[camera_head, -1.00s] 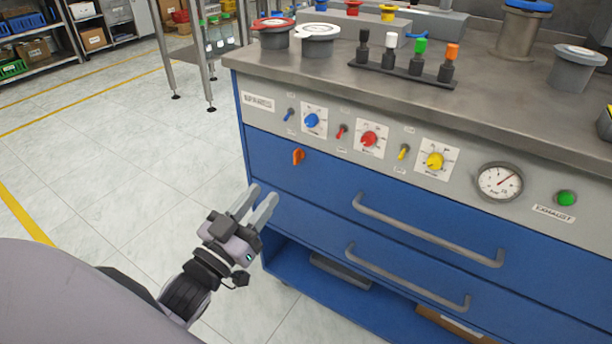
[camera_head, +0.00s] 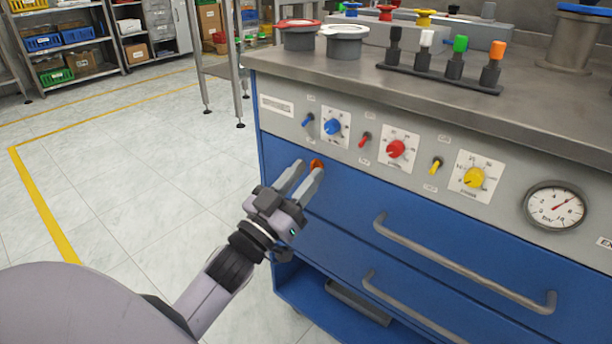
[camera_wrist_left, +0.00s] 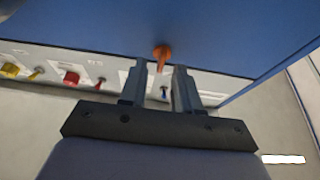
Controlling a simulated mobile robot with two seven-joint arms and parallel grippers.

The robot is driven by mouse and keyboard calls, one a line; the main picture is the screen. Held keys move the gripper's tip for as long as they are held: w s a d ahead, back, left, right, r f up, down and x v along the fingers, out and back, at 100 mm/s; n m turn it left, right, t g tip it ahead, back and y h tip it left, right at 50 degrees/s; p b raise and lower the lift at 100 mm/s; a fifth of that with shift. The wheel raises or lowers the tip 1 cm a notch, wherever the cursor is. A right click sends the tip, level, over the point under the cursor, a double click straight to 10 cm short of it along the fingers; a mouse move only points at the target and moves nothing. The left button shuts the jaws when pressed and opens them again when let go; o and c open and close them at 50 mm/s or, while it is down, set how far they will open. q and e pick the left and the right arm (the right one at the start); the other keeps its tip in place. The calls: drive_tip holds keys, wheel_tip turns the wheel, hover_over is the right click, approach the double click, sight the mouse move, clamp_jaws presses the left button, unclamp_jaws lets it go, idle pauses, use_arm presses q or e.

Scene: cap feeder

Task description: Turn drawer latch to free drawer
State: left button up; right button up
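The orange drawer latch (camera_head: 317,165) is on the blue front of the upper drawer (camera_head: 350,205), near its left end. It also shows in the left wrist view (camera_wrist_left: 162,54), just beyond and between the fingertips. My left gripper (camera_head: 306,172) is open, its two fingers pointing at the latch. In the head view the fingertips partly cover the latch; I cannot tell whether they touch it. The upper drawer looks shut, with a long grey handle (camera_head: 460,264). My right gripper is not in view.
Above the drawer, a grey panel carries blue (camera_head: 333,127), red (camera_head: 396,149) and yellow (camera_head: 474,177) knobs, small toggles and a gauge (camera_head: 555,206). Lidded pots and a rack of coloured pegs (camera_head: 440,80) stand on the bench top. The floor to the left is clear.

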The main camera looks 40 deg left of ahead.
use_arm(q)
drive_tip(key=shift+w+r, duration=0.2)
drive_tip(key=shift+w, duration=0.25)
clamp_jaws()
